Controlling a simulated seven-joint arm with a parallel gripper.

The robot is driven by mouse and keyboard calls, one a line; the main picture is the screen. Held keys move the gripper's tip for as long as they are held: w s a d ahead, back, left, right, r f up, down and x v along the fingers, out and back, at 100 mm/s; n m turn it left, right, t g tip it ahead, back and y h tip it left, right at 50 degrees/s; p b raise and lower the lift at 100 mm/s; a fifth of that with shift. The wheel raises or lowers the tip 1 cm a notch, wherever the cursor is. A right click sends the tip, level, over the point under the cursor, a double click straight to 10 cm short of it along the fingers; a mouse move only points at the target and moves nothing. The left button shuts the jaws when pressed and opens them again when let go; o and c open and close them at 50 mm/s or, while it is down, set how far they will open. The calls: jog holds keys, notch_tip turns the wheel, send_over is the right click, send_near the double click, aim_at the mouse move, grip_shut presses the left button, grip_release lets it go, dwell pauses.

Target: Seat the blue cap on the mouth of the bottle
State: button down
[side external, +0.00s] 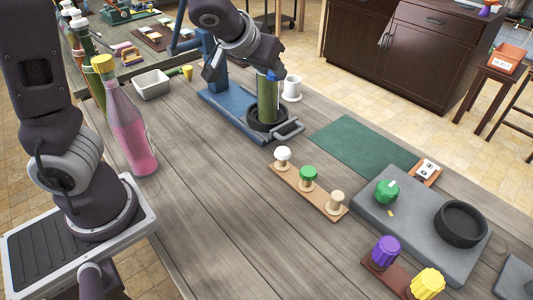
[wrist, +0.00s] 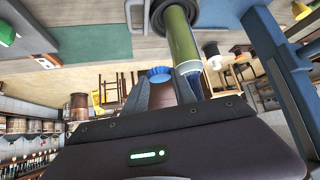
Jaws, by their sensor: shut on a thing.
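The bottle (side external: 267,103) is green and stands upright in a round black holder (side external: 283,129) on a blue stand. The blue cap (side external: 272,74) is at my gripper (side external: 270,70), right by the top of the bottle. In the wrist view, the blue fluted cap (wrist: 160,73) shows between the fingers of my gripper (wrist: 160,82), which is shut on it. There the bottle (wrist: 183,42) and its clear neck appear just right of the cap. The cap looks beside the mouth, not squarely over it; contact is hard to tell. The fingers partly hide the mouth.
A tall pink bottle (side external: 132,128) is at the left. A grey slab (side external: 410,215) holds a green cap and a black ring. The middle planks are clear.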

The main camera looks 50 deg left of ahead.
notch_tip(320, 180, up, 19)
jog(key=w+a+f+n+g+y, duration=0.1)
jog(key=w+a+f+n+y, duration=0.1)
jog(key=w+a+f+n, duration=0.2)
jog(key=shift+a+f+g+y, duration=0.35)
jog(key=shift+a+f, duration=0.5)
jog(key=shift+a, duration=0.4)
jog(key=shift+f, duration=2.9)
jog(key=shift+f, duration=1.1)
